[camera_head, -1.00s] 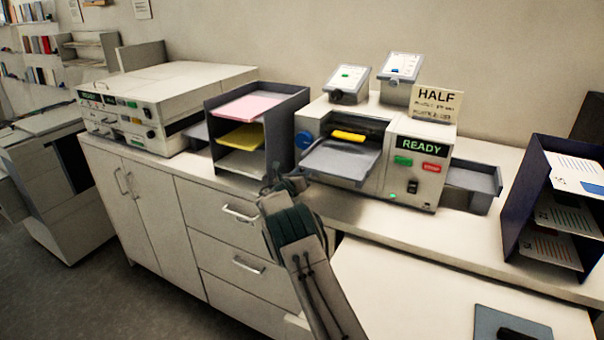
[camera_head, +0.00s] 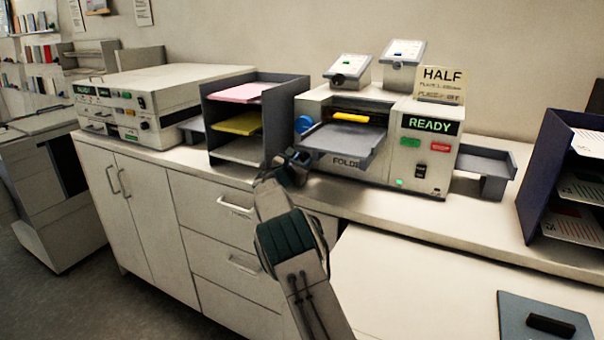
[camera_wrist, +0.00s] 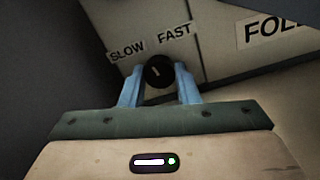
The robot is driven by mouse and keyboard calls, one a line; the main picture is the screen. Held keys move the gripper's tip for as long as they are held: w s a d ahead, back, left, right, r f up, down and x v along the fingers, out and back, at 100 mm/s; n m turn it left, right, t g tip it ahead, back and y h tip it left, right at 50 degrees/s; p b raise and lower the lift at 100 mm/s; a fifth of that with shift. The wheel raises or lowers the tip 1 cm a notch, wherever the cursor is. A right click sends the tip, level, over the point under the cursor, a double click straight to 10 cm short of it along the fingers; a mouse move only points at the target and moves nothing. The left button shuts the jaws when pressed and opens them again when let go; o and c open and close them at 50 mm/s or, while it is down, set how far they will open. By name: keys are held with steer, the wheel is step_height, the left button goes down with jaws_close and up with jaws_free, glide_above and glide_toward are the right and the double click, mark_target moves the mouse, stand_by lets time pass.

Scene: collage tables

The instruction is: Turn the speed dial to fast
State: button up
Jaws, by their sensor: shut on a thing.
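The speed dial (camera_wrist: 158,72) is a round black knob with a pale pointer line. It sits under the printed labels SLOW (camera_wrist: 127,53) and FAST (camera_wrist: 174,34) in the wrist view. The pointer is near upright, tilted slightly left, between the two labels. The blue fingers of my gripper (camera_wrist: 160,92) are shut on the dial, one at each side. In the head view my gripper (camera_head: 297,157) is at the lower left of the folding machine (camera_head: 397,172), beside the paper rack. The dial is hidden in the head view.
A dark paper rack (camera_head: 284,112) with coloured sheets stands close left of my gripper. The machine's grey tray (camera_head: 345,143) juts out above it. A READY display and green and red buttons are on the machine's right front. The counter's front edge (camera_head: 420,210) is clear.

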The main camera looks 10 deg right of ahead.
steer(key=shift+f+m+b, duration=0.1)
steer(key=shift+m+b, duration=0.9)
steer(key=shift+b, duration=0.3)
steer(key=o, duration=1)
steer(key=shift+a, duration=0.1)
steer(key=b+v, duration=0.3)
steer(key=v, duration=1.1)
